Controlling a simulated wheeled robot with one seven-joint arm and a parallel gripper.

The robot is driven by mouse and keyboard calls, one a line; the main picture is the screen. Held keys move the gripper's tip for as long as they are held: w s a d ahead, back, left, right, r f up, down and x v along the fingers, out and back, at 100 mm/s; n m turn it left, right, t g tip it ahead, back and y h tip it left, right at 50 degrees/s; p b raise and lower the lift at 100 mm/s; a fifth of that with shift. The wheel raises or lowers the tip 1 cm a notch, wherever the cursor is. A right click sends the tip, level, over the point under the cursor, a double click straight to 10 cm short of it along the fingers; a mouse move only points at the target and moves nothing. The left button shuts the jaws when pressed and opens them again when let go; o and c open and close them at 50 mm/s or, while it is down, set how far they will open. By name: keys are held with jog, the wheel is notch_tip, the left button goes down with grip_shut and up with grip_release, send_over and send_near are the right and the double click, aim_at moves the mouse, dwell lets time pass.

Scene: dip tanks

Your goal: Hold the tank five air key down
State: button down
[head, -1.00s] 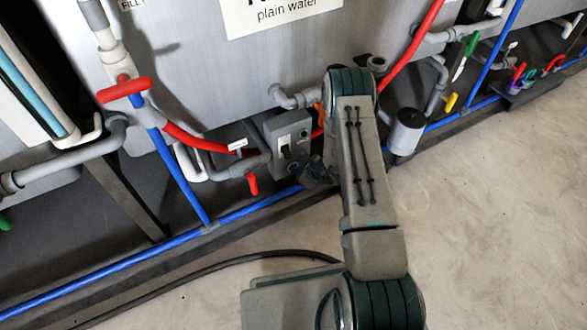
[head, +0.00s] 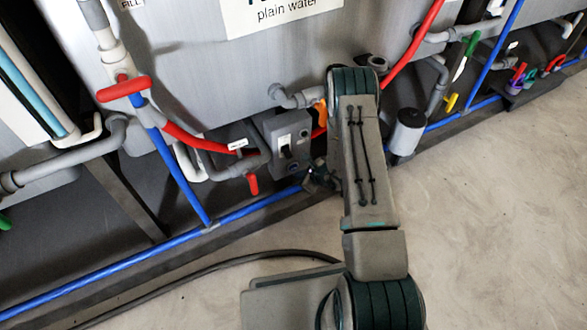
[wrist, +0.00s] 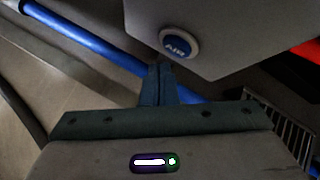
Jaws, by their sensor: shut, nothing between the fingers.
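The air key is a round blue button marked AIR with a pale rim (wrist: 177,44), on the underside of a grey control box in the wrist view. The box (wrist: 225,22) also shows in the head view (head: 270,128), low on the tank front, with a dark switch on its face. My gripper (wrist: 155,68) is shut and empty. In the wrist view its fingertips lie just below and left of the key, with a small gap in the picture. In the head view my gripper (head: 318,181) is dark and partly hidden by my arm, right of and below the box.
A red hose (head: 195,139) and a red-handled valve (head: 252,182) are left of the box. A blue pipe (head: 150,248) runs along the tank base. A grey canister (head: 408,132) stands right of my arm. Open floor (head: 490,210) lies to the right.

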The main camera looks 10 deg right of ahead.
jog(key=s, duration=0.1)
jog(key=s+d, duration=0.1)
jog(key=s, duration=0.2)
jog(key=shift+s+d, duration=0.2)
jog(key=shift+d, duration=0.05)
dwell(0.4)
